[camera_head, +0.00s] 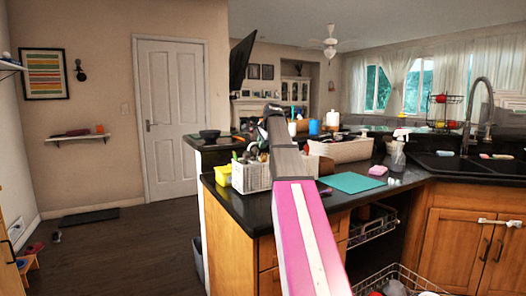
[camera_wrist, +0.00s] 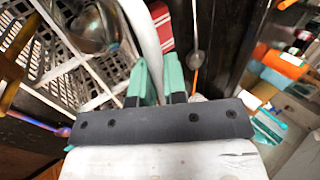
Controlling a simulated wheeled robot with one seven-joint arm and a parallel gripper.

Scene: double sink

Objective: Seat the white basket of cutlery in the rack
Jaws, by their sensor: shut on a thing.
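The white basket of cutlery (camera_head: 251,177) is at the left end of the dark counter, upright, with utensil handles sticking out of its top. Whether its base touches the counter is unclear. In the wrist view its slatted wall (camera_wrist: 62,55) fills the upper left, with a shiny metal utensil inside. My gripper's teal fingers (camera_wrist: 157,82) are shut on a curved white band that appears to be part of the basket. In the head view my arm hides the gripper. A wire rack (camera_head: 418,281) holding dishes shows at the lower right, partly cut off; a second wire rack (camera_head: 374,224) is above it.
A yellow container (camera_head: 223,175) is left of the basket. The sink (camera_head: 460,165) is farther right. Floor at the left is mostly clear.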

